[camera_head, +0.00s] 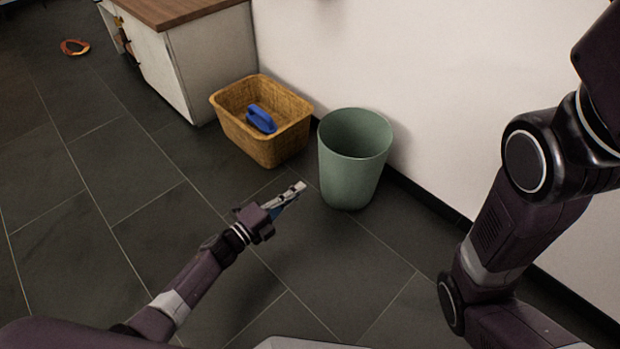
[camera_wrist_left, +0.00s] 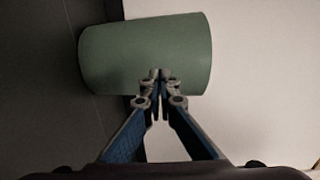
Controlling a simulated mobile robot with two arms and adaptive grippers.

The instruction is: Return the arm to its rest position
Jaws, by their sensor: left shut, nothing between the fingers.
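My left arm (camera_head: 190,283) comes in from the lower left over the floor. Its gripper (camera_head: 298,188) is shut and empty, in front of the green bin and a little to its left in the head view. In the left wrist view the fingertips (camera_wrist_left: 158,76) are together and overlap the bin's side; I cannot tell the gap between them. My right arm (camera_head: 510,215) is bent at the right of the head view, and its gripper is out of view.
The green bin (camera_head: 350,170) stands upright by the white wall. A wicker basket (camera_head: 262,140) beside it holds a blue object (camera_head: 261,119). A white cabinet (camera_head: 205,65) with a wooden top stands behind. An orange item (camera_head: 75,47) lies far left. The tiled floor at left is clear.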

